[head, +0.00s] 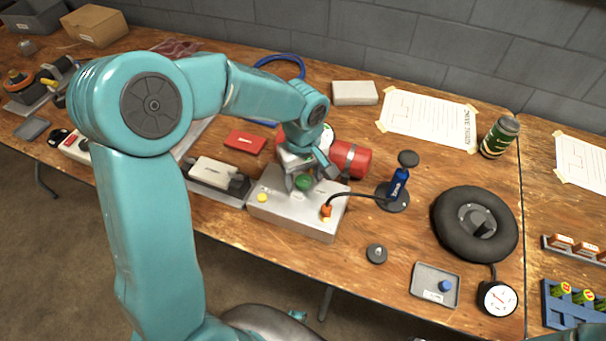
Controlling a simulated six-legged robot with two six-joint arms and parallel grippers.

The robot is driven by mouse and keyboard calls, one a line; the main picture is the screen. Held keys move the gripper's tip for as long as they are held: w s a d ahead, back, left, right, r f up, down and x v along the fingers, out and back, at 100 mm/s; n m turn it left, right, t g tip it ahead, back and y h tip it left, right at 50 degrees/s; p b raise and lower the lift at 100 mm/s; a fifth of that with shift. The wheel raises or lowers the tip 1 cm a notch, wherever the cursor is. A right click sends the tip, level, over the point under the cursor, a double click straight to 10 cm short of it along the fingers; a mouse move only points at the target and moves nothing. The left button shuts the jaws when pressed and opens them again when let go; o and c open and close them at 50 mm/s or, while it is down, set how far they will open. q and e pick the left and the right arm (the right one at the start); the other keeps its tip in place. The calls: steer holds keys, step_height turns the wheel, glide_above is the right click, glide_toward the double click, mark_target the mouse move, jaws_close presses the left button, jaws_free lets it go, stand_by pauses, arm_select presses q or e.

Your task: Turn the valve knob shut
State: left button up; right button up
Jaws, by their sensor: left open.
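My left gripper (308,178) is open and points down over the top of a grey box (290,222) in the middle of the bench. A round green knob (303,184) on the box shows between its fingertips; I cannot tell whether the fingers touch it. I cannot be sure that this green knob is the valve knob, and no mark shows how far it is turned. A yellow button (262,198) sits left of it and an orange plug (326,210) with a black cable sits right of it. My right gripper is not in view.
A red cylinder (352,160) lies close behind the gripper. A blue-bodied stand (398,188) and a black wheel (448,225) stand to the right. A grey tray (428,278) and a gauge (497,299) are near the front edge. Bench right of the box is partly clear.

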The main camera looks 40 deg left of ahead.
arm_select(q)
steer(key=c, duration=1.1)
steer(key=shift+o, duration=0.2)
steer(key=shift+m, duration=0.3)
steer(key=m, duration=0.3)
steer(key=shift+m, duration=0.4)
steer(key=m, duration=0.4)
steer(key=shift+r, duration=0.1)
steer(key=m+p, duration=0.1)
steer(key=m, duration=0.4)
steer(key=shift+w, duration=0.1)
steer(key=shift+m+p, duration=0.55)
steer(key=shift+m, duration=1.75)
